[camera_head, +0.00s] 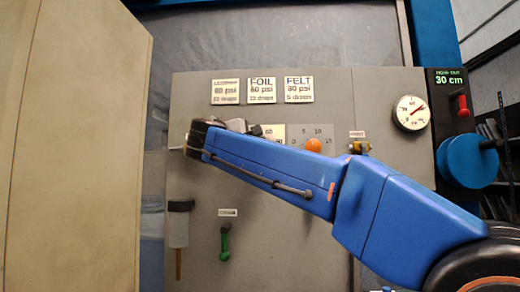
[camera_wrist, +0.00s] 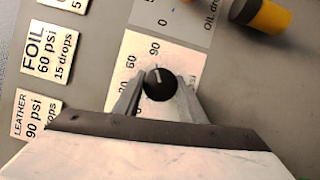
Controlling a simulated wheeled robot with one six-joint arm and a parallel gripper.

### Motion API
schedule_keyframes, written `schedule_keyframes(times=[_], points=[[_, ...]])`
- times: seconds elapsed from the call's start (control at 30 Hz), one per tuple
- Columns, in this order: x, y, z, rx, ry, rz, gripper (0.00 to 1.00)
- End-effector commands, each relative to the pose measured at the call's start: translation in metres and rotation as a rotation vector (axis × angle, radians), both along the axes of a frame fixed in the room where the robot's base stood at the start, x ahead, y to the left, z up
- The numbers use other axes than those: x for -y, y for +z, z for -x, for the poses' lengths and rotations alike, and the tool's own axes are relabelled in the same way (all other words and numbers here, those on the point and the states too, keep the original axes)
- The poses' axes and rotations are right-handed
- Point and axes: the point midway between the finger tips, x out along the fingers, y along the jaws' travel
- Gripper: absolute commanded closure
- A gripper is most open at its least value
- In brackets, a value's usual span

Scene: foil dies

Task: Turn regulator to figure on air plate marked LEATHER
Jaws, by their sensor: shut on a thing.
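The air plate marked LEATHER (camera_wrist: 38,118) reads 90 psi in the wrist view; in the head view it is the left of three plates (camera_head: 225,91), its figures blurred. The regulator is a round black knob (camera_wrist: 160,86) on a pale dial plate (camera_wrist: 185,60) with 60 and 90 readable. Its white mark points up and slightly left, close to the 90. My gripper (camera_wrist: 160,92) is shut on the knob, one finger on each side. In the head view my gripper (camera_head: 243,127) and arm hide the knob; part of the dial plate shows (camera_head: 270,130).
FOIL (camera_head: 262,90) and FELT (camera_head: 299,89) plates sit beside the LEATHER plate. An orange oil knob (camera_head: 313,145) is just right of the dial. A round gauge (camera_head: 411,113) with a red needle is at right. A green-handled valve (camera_head: 225,242) is below.

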Motion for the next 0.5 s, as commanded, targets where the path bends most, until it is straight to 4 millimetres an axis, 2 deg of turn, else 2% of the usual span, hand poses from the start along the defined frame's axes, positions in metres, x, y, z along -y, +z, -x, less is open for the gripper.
schedule_keyframes(times=[0.23,0.5], points=[[0.0000,-0.0007,-0.0004,0.002,-0.001,-0.115,0.85],[0.0001,-0.0007,-0.0003,0.003,-0.001,-0.161,0.85]])
